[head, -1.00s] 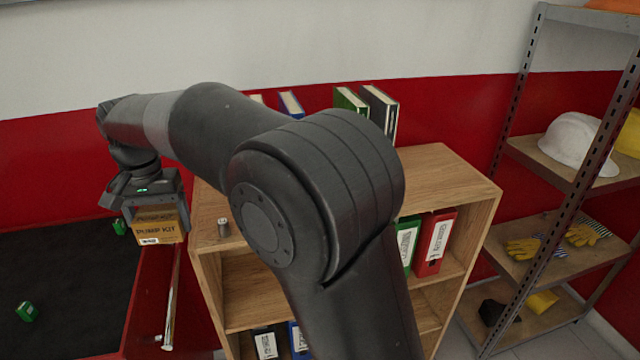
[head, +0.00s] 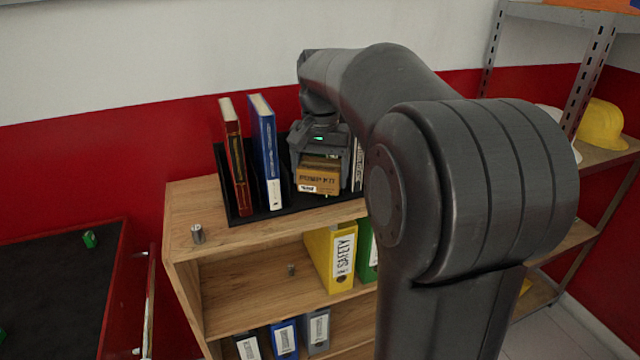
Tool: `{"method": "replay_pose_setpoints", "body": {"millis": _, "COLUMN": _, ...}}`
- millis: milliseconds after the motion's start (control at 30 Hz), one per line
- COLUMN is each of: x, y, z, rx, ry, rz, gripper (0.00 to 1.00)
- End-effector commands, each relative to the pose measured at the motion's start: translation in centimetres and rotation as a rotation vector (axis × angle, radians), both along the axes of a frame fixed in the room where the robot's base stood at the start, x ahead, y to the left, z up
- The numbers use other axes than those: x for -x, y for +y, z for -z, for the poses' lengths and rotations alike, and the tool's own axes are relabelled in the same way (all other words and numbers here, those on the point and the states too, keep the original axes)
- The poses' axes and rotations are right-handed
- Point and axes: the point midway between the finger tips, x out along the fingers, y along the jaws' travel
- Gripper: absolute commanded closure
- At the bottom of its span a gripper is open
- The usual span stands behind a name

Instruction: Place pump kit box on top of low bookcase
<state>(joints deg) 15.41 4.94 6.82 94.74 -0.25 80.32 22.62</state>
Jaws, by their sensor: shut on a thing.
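The pump kit box (head: 318,177) is a small brown carton with dark lettering and a white label. My gripper (head: 320,165) is shut on it, fingers at its two sides. The box appears over the low bookcase (head: 205,225), a light wooden case. It is in front of a black book rack (head: 240,215) on the bookcase top, between a blue book and other books at the right. I cannot tell whether the box touches the rack or hangs above it. My arm hides the right part of the bookcase.
A red book (head: 237,160) and a blue book (head: 266,150) stand in the rack. A small metal cylinder (head: 197,234) stands on the bare left end of the top. A red-rimmed workbench (head: 122,260) is at left, and a metal shelf with a yellow helmet (head: 602,124) at right.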

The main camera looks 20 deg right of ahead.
Motion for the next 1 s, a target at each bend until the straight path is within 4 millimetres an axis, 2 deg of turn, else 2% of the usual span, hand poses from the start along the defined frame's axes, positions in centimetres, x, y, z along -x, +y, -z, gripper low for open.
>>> {"method": "replay_pose_setpoints", "body": {"millis": 33, "x": 0.1, "y": -2.8, "z": 0.5, "rx": -0.002, "ry": 0.003, "rz": 0.026, "gripper": 0.46}}
{"method": "replay_pose_setpoints", "body": {"millis": 167, "x": 0.4, "y": -9.4, "z": 1.8, "rx": -0.003, "ry": 0.001, "rz": 0.058, "gripper": 0.46}}
{"method": "replay_pose_setpoints", "body": {"millis": 300, "x": 1.2, "y": -16.7, "z": 3.4, "rx": -0.001, "ry": 0.001, "rz": 0.069, "gripper": 0.46}}
{"method": "replay_pose_setpoints", "body": {"millis": 533, "x": 2.4, "y": -27.5, "z": 4.4, "rx": 0.009, "ry": 0.005, "rz": -0.028, "gripper": 0.46}}
{"method": "replay_pose_setpoints", "body": {"millis": 600, "x": 2.1, "y": -29.6, "z": 4.0, "rx": 0.011, "ry": 0.006, "rz": -0.099, "gripper": 0.46}}
{"method": "replay_pose_setpoints", "body": {"millis": 700, "x": 1.3, "y": -31.5, "z": 2.9, "rx": 0.012, "ry": 0.008, "rz": -0.212, "gripper": 0.46}}
{"method": "replay_pose_setpoints", "body": {"millis": 1000, "x": -1.3, "y": -33.3, "z": -0.6, "rx": 0.009, "ry": 0.002, "rz": -0.501, "gripper": 0.46}}
